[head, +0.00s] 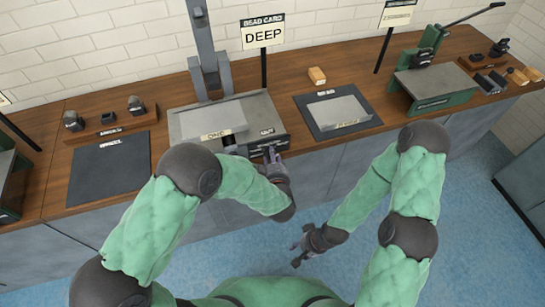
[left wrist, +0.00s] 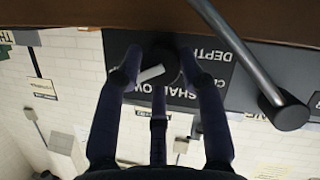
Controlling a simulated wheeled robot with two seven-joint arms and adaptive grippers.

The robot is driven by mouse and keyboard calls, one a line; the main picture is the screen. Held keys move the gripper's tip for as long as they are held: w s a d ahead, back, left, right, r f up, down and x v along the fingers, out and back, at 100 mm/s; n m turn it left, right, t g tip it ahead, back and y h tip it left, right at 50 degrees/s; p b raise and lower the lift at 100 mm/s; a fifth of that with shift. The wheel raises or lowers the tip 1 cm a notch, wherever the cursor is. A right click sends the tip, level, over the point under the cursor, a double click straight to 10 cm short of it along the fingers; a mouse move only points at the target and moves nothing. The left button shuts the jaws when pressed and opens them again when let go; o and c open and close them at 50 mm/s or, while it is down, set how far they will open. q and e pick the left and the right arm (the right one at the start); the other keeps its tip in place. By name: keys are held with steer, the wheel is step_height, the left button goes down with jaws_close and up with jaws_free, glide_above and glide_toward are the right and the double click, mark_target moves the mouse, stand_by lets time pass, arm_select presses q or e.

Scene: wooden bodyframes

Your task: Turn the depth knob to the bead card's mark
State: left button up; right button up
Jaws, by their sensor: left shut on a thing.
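The bead card (head: 264,35) stands on a post behind the bench and reads DEEP. The machine (head: 228,118) below it has a dark front panel. My left gripper (head: 271,156) is at that panel and hides the depth knob in the head view. In the left wrist view, its fingers (left wrist: 165,70) are closed around the dark depth knob (left wrist: 168,62). The knob's white pointer (left wrist: 151,73) angles left and slightly down in the picture, near the upside-down word SHALLOW; DEPTH is also printed there. My right gripper (head: 301,250) is open and empty, low over the floor.
A lever bar with a dark round end (left wrist: 287,110) is beside the knob in the left wrist view. A dark mat (head: 110,168) lies left of the machine, and a grey tray (head: 338,112) lies right of it. A green press (head: 430,85) stands further right.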

arm_select(q)
steer(key=o, duration=1.1)
steer(key=shift+a+f, duration=0.15)
steer(key=shift+f, duration=0.05)
steer(key=shift+c, duration=0.2)
steer(key=shift+s+r, duration=0.1)
steer(key=shift+s, duration=0.05)
steer(key=v, duration=1.1)
steer(key=shift+s, duration=0.4)
